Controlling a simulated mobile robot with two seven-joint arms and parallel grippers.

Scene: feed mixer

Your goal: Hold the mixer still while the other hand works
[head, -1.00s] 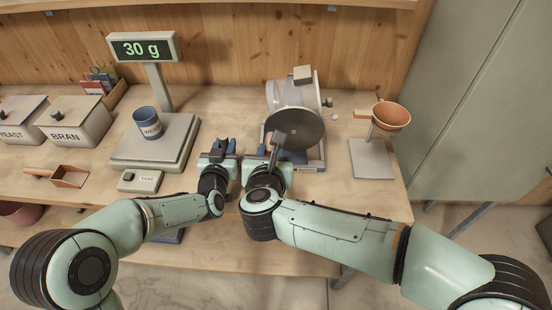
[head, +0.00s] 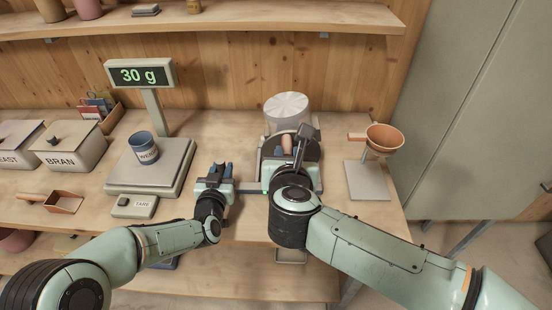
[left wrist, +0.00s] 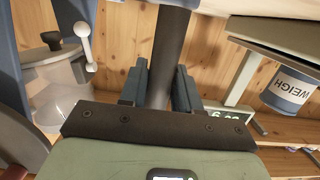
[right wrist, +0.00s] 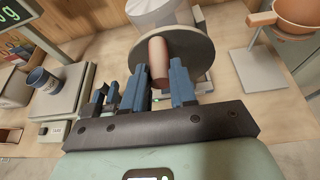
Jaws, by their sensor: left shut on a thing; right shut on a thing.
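The mixer has a pale drum (head: 287,106) on a stand, with a grey round crank wheel (right wrist: 195,50) at its front. My right gripper (right wrist: 160,88) is shut on the reddish-brown crank handle (right wrist: 158,58) in front of the wheel. In the head view this gripper (head: 291,170) covers much of the wheel and the stand. My left gripper (head: 217,172) is left of the mixer, low over the bench. It is shut on a dark grey round bar, which stands between its fingers in the left wrist view (left wrist: 170,50). The clear drum also shows there (left wrist: 60,90).
A scale (head: 150,170) with a blue WEIGH cup (head: 144,149) stands left, its display (head: 140,75) reading 30 g. A TARE button box (head: 135,206) is near my left gripper. An orange funnel (head: 385,139) on a stand is at right. Feed bins (head: 75,145) are far left.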

